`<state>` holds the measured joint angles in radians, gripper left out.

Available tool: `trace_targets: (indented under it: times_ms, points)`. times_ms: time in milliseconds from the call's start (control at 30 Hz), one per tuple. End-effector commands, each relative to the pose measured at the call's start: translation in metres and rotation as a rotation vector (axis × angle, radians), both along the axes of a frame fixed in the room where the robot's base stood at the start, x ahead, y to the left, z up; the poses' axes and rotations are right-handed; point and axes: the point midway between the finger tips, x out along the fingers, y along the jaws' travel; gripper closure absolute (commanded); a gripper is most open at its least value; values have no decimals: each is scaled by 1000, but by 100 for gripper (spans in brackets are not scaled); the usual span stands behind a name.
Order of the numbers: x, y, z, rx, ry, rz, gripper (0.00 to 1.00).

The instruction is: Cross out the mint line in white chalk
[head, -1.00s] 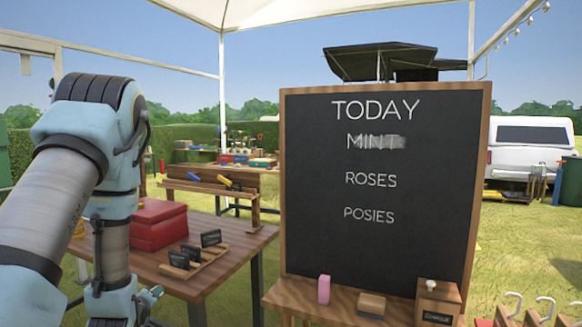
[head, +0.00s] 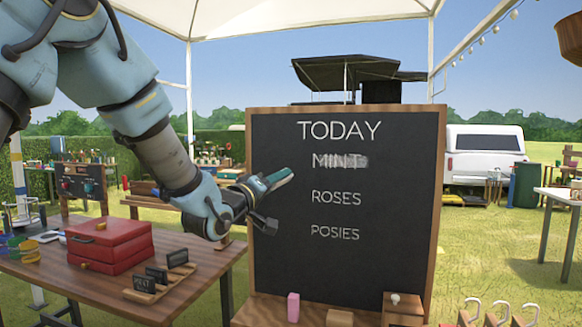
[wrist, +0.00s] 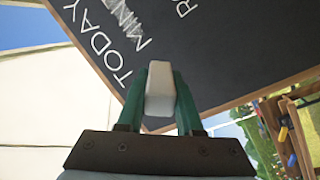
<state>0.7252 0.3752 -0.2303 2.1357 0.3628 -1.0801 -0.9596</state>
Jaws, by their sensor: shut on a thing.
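The chalkboard (head: 345,265) stands upright in a wooden frame, with TODAY, MINT, ROSES and POSIES in white. The MINT line (head: 340,161) has a whitish smear over its letters, heaviest toward the right; part of it also shows in the wrist view (wrist: 133,22). My gripper (head: 281,177) is in front of the board's left side, left of and a little below MINT. In the wrist view, its green fingers are shut on a white chalk piece (wrist: 159,90). Whether the chalk touches the board cannot be told.
A pink block (head: 293,307), a tan block (head: 340,318) and a wooden box (head: 403,308) sit on the board's ledge. A red case (head: 110,246) and small signs (head: 158,276) stand on the left table. Hooks (head: 500,312) are at lower right.

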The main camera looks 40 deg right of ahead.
Motion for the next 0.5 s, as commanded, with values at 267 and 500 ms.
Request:
trace_targets:
  times_ms: [267,500]
  points:
    - [-26,-18,29,-34,-7,-56,100]
    - [-16,-34,30,-33,-6,-57,100]
